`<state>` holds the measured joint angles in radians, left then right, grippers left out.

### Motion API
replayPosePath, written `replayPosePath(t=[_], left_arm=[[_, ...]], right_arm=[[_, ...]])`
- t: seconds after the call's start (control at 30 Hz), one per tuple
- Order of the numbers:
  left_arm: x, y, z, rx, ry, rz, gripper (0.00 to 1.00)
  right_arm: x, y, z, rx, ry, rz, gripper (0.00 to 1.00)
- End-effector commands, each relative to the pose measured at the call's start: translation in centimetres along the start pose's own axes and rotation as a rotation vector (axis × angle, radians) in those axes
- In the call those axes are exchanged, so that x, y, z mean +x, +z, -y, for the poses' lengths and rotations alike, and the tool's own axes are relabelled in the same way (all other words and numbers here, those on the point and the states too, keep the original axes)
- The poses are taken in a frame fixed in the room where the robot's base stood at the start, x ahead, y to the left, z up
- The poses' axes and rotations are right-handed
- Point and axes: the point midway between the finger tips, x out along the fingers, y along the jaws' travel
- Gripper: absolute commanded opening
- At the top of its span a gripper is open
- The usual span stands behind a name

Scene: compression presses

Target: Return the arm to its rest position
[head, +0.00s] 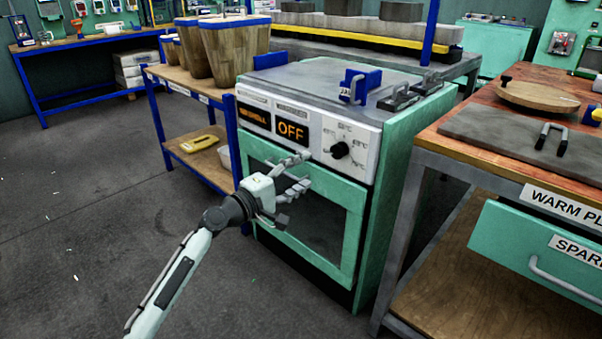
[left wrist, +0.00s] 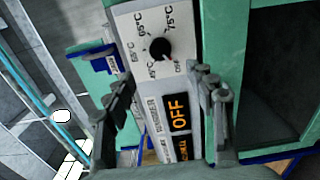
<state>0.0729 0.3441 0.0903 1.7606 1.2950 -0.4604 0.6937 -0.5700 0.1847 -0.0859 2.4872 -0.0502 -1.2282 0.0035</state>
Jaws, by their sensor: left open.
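My left gripper (head: 296,173) is open and empty in front of the green oven-like machine (head: 407,170), near the top of its door in the head view. In the left wrist view the two fingers of the left gripper (left wrist: 165,92) stand apart, with the control panel (left wrist: 142,22) between and beyond them. The panel carries a black knob (head: 340,150) with temperature marks and a display (head: 292,131) reading OFF. The knob also shows in the left wrist view (left wrist: 159,49), clear of the fingers. My right gripper is not in view.
A wooden-topped bench (head: 480,133) with a grey plate stands close on the right. A blue-framed shelf (head: 152,110) with wooden buckets stands left of the machine. A blue bracket (head: 362,84) sits on the machine's top. The floor (head: 90,220) at left is clear.

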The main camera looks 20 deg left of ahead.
Motion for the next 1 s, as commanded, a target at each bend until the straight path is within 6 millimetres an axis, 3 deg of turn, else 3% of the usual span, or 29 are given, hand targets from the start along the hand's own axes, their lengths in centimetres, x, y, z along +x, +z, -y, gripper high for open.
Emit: replayPosePath(t=[0.37, 0.47, 0.57, 0.67, 0.8, 0.9, 1.0], left_arm=[[0.0, 0.2, 0.2, 0.007, -0.007, 0.003, 0.56], [-0.6, 1.4, 1.9, 0.067, -0.061, 0.023, 0.56], [-2.2, 3.9, 5.8, 0.218, -0.185, 0.075, 0.56], [-5.5, 6.9, 11.5, 0.433, -0.369, 0.164, 0.56], [-12.5, 10.1, 19.0, 0.749, -0.650, 0.330, 0.56], [-18.6, 11.3, 23.0, 0.949, -0.848, 0.465, 0.56], [-24.4, 11.7, 25.3, 1.108, -1.020, 0.592, 0.56]], right_arm=[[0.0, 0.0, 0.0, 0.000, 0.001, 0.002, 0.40], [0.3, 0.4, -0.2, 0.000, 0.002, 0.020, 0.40], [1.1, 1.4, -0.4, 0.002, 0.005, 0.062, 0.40], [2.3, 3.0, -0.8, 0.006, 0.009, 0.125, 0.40], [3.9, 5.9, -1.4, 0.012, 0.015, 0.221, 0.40], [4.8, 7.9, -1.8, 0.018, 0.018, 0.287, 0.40], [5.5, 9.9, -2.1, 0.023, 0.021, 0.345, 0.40]])
